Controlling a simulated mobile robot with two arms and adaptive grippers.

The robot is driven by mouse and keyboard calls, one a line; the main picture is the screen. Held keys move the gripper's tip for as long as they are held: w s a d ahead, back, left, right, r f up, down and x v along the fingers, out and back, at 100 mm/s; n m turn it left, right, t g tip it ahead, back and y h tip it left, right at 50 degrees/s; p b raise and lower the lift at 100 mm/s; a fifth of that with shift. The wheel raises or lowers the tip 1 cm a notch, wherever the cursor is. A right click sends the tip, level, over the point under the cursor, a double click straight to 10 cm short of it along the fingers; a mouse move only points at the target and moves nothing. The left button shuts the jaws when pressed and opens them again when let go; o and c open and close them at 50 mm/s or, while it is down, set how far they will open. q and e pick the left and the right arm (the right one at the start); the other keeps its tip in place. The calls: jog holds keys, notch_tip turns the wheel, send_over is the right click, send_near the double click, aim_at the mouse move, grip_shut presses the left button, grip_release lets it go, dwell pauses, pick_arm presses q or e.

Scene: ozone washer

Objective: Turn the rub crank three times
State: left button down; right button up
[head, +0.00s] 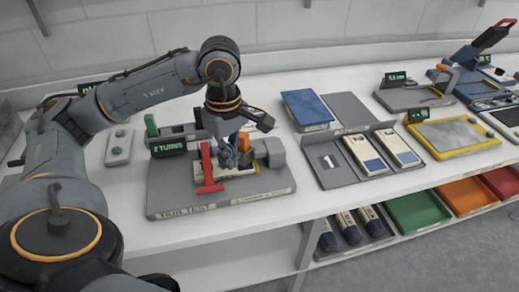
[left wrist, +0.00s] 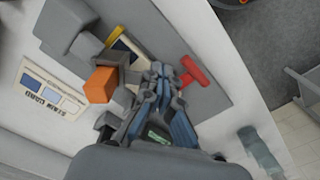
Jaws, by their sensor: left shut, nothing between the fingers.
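The rub test station (head: 165,206) is a grey plate with a "RUB TEST" label on the table. A small display (head: 168,146) on it reads "2 TURNS". A red T-shaped handle (head: 207,168) stands on the plate; it also shows in the left wrist view (left wrist: 193,70). An orange block (left wrist: 100,85) stands on the other side of the fingers. I cannot tell which of these is the crank. My left gripper (head: 231,158) is shut with nothing in it, pointing down over the station between the red handle and the orange block. My right gripper is out of view.
A green knob (head: 151,125) and a small grey panel (head: 119,146) are left of the station. A blue book-like box (head: 307,108) and a grey tray with cards (head: 330,175) stand to the right. Green (head: 417,210) and orange bins sit on the shelf below.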

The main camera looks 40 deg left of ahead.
pick_arm(q)
jog(key=shift+s+a, duration=0.2)
jog(key=shift+a, duration=0.4)
jog(key=shift+w+a+f+b, duration=0.1)
jog(key=shift+a+b, duration=0.45)
jog(key=shift+a, duration=0.6)
jog(key=shift+w+a+b, duration=0.25)
jog(key=shift+a, duration=0.3)
jog(key=shift+w+a+b, duration=0.2)
jog(key=shift+w+a, duration=0.05)
jog(key=shift+a, duration=0.3)
